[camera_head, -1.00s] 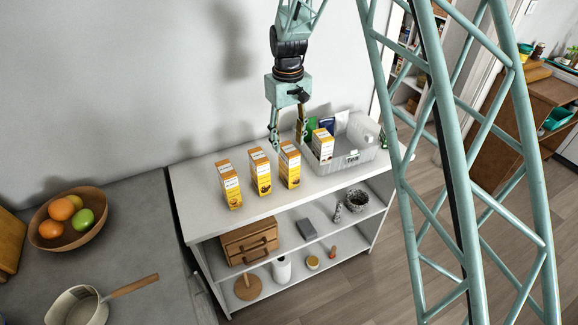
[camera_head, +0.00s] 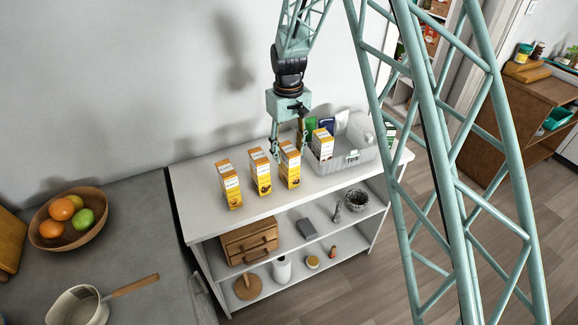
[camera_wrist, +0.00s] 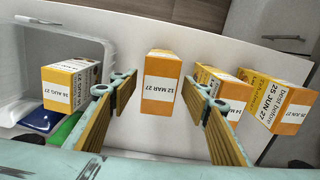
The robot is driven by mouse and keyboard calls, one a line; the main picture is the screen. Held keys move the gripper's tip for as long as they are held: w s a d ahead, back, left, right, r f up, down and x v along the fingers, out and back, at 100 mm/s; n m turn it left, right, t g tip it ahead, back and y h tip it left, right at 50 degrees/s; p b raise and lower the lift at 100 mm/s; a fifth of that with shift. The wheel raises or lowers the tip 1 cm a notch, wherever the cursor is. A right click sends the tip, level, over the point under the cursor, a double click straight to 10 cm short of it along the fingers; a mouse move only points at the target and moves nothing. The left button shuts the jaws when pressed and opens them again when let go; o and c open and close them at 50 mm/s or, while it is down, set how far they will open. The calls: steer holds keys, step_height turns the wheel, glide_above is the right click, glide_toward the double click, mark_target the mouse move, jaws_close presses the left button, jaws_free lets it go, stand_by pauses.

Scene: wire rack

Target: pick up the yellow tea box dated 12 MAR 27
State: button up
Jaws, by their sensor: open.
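Several yellow-orange tea boxes are in view. The one with the 12 MAR 27 label (camera_wrist: 158,88) is in the middle of the wrist view, upright, label facing the camera. In the head view it appears to be the shelf box nearest the bin (camera_head: 290,167). My gripper (camera_wrist: 158,80) is open, with one finger on each side of this box in the picture and a gap on both sides. It also shows in the head view (camera_head: 288,150), at the box's back side. I cannot tell how far the fingertips reach down beside the box.
Two other tea boxes (camera_head: 261,172) (camera_head: 230,184) stand in the row; a 25 JUN 27 label (camera_wrist: 273,103) shows at the right. A clear bin (camera_head: 352,160) beside the row holds another tea box (camera_head: 322,145) and packets. The white shelf top (camera_head: 205,212) is bare at its front.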

steer(key=shift+d+f, duration=0.1)
steer(key=shift+f, duration=2.15)
steer(key=shift+c, duration=0.6)
steer(key=c, duration=0.8)
